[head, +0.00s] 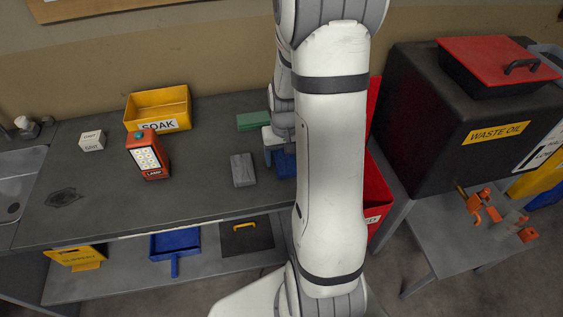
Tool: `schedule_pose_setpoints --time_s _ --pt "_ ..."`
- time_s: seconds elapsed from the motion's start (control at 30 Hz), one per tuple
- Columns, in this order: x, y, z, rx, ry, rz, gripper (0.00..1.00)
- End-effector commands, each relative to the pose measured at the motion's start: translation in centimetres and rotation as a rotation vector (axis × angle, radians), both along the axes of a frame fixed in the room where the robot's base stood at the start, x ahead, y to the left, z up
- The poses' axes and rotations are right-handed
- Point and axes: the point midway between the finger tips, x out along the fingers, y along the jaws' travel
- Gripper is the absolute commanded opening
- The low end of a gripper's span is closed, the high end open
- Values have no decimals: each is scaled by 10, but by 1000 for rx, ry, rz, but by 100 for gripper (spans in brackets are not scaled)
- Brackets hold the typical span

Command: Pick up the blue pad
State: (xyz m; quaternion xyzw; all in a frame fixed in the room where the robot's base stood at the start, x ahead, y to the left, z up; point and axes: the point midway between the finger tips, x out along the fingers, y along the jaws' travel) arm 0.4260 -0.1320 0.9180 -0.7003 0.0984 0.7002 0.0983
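The blue pad (286,167) lies on the dark grey workbench, just left of my white arm in the head view. My arm hides its right part. My gripper (271,152) points down at the pad's upper left edge, partly hidden behind my arm. I cannot tell whether it touches the pad or whether its fingers are open or shut.
A grey pad (243,170) and a green pad (254,121) lie close by. A red bin (374,190) and black waste oil tank (440,140) stand right.

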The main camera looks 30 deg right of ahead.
Motion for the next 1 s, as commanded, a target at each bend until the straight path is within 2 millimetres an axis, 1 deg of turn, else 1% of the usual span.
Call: schedule_pose_setpoints --time_s 0.03,0.07,0.47,0.67,0.77,0.87,1.0 --pt "0 0 0 0 0 0 68" --pt "0 0 0 0 0 0 65" --pt "0 0 0 0 0 0 33" --pt "0 0 0 0 0 0 32" --pt "1 0 5 -1 -2 0 32" --pt "1 0 18 -1 -5 0 32" --pt "1 0 46 -2 -7 0 32"
